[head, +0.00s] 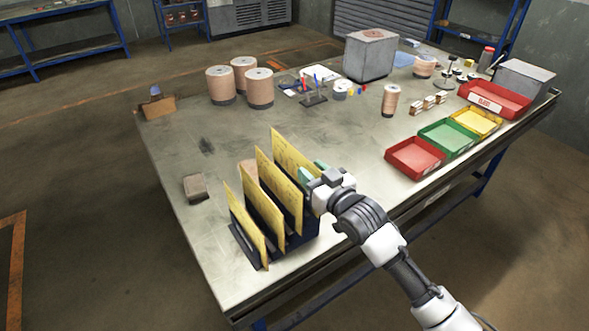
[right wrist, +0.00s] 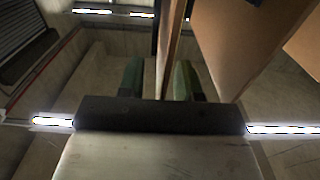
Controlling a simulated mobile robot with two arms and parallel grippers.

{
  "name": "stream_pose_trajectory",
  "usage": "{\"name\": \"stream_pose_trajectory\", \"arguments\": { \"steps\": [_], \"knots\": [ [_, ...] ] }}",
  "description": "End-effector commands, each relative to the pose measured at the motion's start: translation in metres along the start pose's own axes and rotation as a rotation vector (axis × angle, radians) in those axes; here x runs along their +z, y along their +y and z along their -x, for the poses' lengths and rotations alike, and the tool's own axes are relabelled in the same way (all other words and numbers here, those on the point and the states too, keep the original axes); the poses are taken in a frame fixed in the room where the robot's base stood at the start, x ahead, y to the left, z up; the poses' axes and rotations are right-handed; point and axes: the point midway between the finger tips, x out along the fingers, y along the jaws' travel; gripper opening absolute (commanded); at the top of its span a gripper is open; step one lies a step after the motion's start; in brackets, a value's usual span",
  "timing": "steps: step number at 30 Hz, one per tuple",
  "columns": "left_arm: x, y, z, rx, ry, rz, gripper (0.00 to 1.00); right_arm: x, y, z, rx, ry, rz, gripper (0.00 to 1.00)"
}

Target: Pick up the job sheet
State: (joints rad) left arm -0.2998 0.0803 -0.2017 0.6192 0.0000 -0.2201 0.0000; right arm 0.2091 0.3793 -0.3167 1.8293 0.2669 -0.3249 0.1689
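Several yellow sheets stand upright in a black slotted rack (head: 302,242) at the near edge of the table: a front sheet (head: 246,225), a middle sheet (head: 264,202) and a tall rear sheet (head: 290,170). Which one is the job sheet I cannot tell. My right gripper (head: 309,171) is at the right edge of the rear sheet. In the right wrist view its green fingers (right wrist: 158,80) stand apart, with the edge of a brown-looking sheet (right wrist: 168,35) between them and a gap at the fingers. My left gripper is not in view.
A brown block (head: 196,187) lies left of the rack. Red, green and yellow bins (head: 415,158) line the table's right side. Spools (head: 220,84), a grey metal box (head: 370,55) and small items stand at the back. The middle of the table (head: 330,135) is clear.

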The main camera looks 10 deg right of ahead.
Motion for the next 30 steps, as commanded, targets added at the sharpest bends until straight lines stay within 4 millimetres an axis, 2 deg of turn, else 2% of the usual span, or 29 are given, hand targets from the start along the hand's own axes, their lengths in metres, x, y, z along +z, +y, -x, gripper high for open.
{"name": "stream_pose_trajectory", "arguments": {
  "steps": [3, 10, 23, 30],
  "knots": [
    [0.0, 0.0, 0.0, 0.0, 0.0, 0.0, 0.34, 0.0, 0.0, 0.0, 0.0, 0.0, 0.0, 0.34],
    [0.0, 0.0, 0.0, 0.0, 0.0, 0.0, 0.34, 0.0, 0.0, 0.001, 0.0, 0.0, 0.0, 0.0],
    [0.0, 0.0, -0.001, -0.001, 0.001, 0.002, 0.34, -0.004, 0.0, 0.0, -0.001, 0.003, 0.001, 0.0],
    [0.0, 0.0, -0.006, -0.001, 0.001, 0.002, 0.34, -0.029, 0.0, 0.001, -0.001, 0.005, 0.002, 0.0]
  ]
}}
